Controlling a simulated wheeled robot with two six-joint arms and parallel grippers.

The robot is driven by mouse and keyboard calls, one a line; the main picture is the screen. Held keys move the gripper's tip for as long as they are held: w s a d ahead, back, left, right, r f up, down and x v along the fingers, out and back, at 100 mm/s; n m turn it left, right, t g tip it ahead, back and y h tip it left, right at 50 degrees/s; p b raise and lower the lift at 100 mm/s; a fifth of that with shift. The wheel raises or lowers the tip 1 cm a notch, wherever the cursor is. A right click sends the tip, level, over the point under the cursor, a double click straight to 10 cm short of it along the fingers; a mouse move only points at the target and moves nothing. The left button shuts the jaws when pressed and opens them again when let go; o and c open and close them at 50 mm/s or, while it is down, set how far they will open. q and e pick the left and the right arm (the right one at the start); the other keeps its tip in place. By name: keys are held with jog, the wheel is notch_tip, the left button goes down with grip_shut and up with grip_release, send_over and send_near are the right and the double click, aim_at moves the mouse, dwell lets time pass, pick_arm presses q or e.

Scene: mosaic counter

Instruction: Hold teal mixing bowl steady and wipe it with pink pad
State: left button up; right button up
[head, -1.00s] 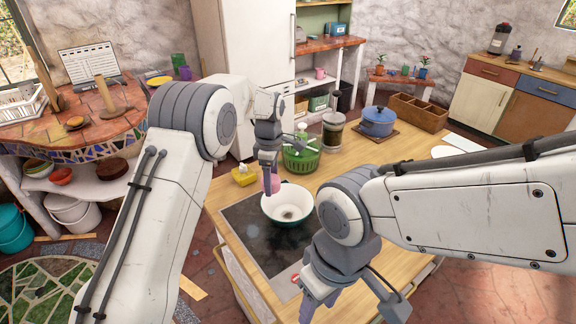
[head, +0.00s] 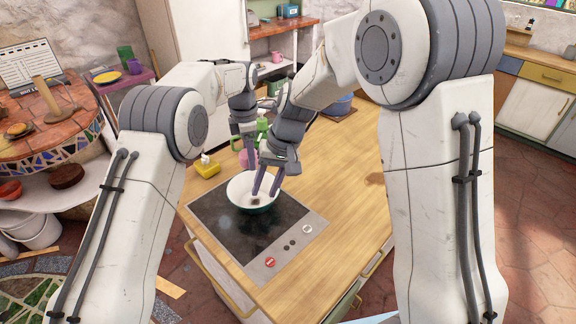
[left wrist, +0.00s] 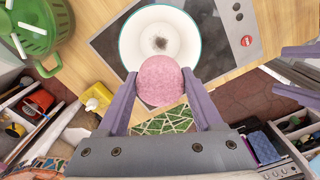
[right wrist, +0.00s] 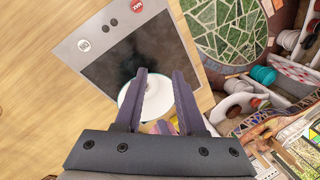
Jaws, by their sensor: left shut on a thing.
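The teal mixing bowl (head: 238,188) is teal outside and white inside, upright on the dark cooktop. A dark smudge shows on its white inside in the left wrist view (left wrist: 135,32). My left gripper (head: 248,160) is behind the bowl, shut on the round pink pad (left wrist: 160,80). The pad is at the bowl's near edge in that view; I cannot tell if it touches. My right gripper (head: 265,192) is open, pointing down at the bowl's right side. In the right wrist view the bowl (right wrist: 150,100) lies partly behind its fingers, and I cannot tell contact.
The black cooktop (head: 225,228) is set in the wooden counter (head: 325,205), which is clear to the right. A yellow box (head: 207,168) stands left of my left gripper.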

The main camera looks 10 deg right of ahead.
jog(key=w+d+f+m+t+y, duration=0.1)
jog(key=w+d+f+m, duration=0.1)
jog(key=w+d+f, duration=0.3)
jog(key=w+d+f+m, duration=0.2)
jog(key=w+d, duration=0.1)
jog(key=w, duration=0.4)
jog(key=x, duration=1.2)
jog(key=shift+w, duration=0.1)
grip_shut()
dwell(0.4)
pick_arm(q)
notch_tip(320, 180, down, 8)
dwell(0.6)
